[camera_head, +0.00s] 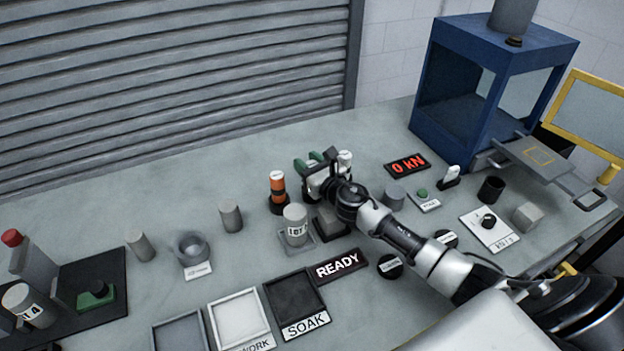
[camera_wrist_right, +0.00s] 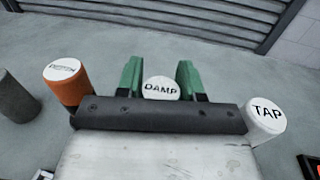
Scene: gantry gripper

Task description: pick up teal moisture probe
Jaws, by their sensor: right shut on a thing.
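In the right wrist view, a white round cap marked DAMP (camera_wrist_right: 161,89) sits between the two green fingers of my right gripper (camera_wrist_right: 161,82), which are closed on it. This looks like the top of the moisture probe; its teal body is hidden below the cap and behind the dark bar of the gripper. In the head view my right gripper (camera_head: 314,166) is over the middle of the table, and its own hand hides the probe. My left gripper is not in view.
An orange item with a white cap (camera_wrist_right: 66,82) stands close left of the gripper; a white item marked TAP (camera_wrist_right: 265,121) stands close right. A white-topped cylinder (camera_head: 295,224) and a READY sign (camera_head: 338,265) are in front. The table behind (camera_head: 220,165) is clear.

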